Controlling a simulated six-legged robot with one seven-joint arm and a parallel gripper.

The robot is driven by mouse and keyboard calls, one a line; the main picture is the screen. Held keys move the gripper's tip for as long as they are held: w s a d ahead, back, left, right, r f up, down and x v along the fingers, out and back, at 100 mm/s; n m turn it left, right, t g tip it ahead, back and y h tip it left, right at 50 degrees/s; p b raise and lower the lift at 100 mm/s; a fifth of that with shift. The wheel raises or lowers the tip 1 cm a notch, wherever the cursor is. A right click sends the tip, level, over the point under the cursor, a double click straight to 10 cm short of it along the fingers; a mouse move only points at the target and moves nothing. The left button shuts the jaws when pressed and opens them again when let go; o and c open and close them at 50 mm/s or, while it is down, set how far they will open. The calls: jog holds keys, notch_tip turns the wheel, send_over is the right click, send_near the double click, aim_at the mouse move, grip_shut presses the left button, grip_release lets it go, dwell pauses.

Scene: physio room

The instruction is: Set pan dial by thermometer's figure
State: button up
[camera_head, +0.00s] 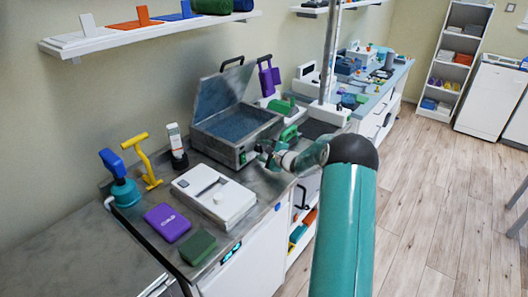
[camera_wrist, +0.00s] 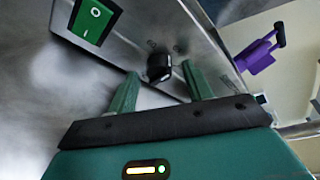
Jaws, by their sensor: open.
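The metal pan (camera_head: 222,141) stands on the counter with its lid (camera_head: 222,90) raised; its basin looks blue-grey inside. In the wrist view the pan's front panel (camera_wrist: 125,28) carries a black dial (camera_wrist: 158,66) and a green switch (camera_wrist: 95,20). My gripper (camera_head: 266,157) is at the pan's front right corner. In the wrist view its green fingers (camera_wrist: 160,82) are open, with the dial between their tips; contact cannot be told. The dial is hidden in the head view. A white upright device with a small display (camera_head: 174,137), possibly the thermometer, stands in a black holder; its figure is unreadable.
A white flat device (camera_head: 214,197), a purple box (camera_head: 167,222) and a green block (camera_head: 198,247) lie in front of the pan. A blue-and-teal pump (camera_head: 120,180) and a yellow tool (camera_head: 146,160) stand left. A metal pole (camera_head: 331,50) rises behind my gripper.

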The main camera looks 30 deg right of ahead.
jog(key=c, duration=1)
jog(key=shift+o, duration=0.2)
jog(key=m+y, duration=0.1)
jog(key=m, duration=0.1)
jog(key=m+g, duration=0.1)
jog(key=m, duration=0.1)
jog(key=shift+d+y, duration=0.2)
jog(key=shift+y, duration=0.2)
jog(key=m+y, duration=0.1)
jog(key=m, duration=0.1)
jog(key=m+g+y, duration=0.1)
jog(key=m, duration=0.2)
jog(key=shift+w+d, duration=0.1)
